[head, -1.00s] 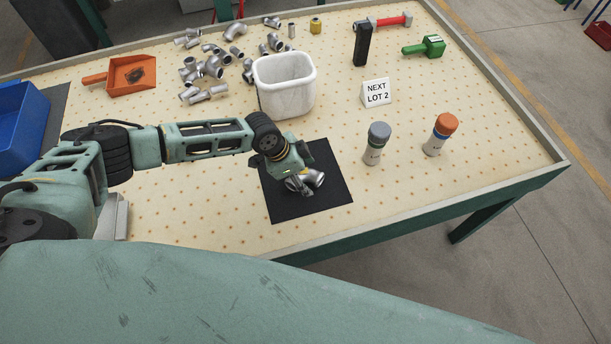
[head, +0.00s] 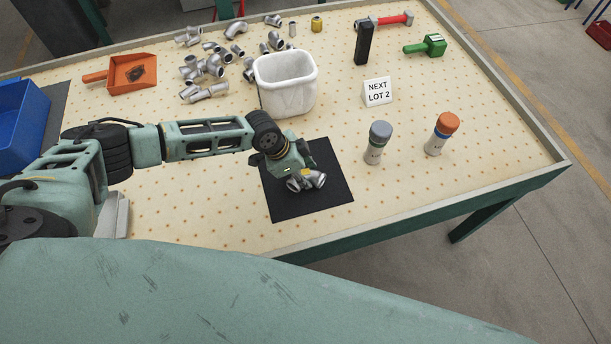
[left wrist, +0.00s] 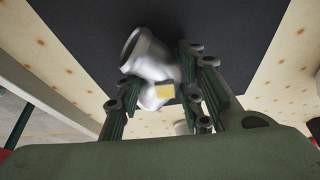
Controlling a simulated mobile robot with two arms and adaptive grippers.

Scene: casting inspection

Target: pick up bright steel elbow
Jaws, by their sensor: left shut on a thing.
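The bright steel elbow (head: 318,180) is over the black mat (head: 335,200) near the table's front edge. My left gripper (head: 299,180) is shut on it and partly hides it in the head view. In the left wrist view the elbow (left wrist: 150,60) shows one open end toward the upper left, with a yellow patch beside its lower part. The fingers of my left gripper (left wrist: 160,98) stand on both sides of its lower part. I cannot tell whether the elbow touches the mat. My right gripper is not in view.
A white bin (head: 285,88) stands just behind the mat, with several loose steel fittings (head: 205,70) behind and left of it. Two marker bottles, grey-capped (head: 377,145) and orange-capped (head: 440,135), stand to the right. A lot sign (head: 377,92) stands behind them.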

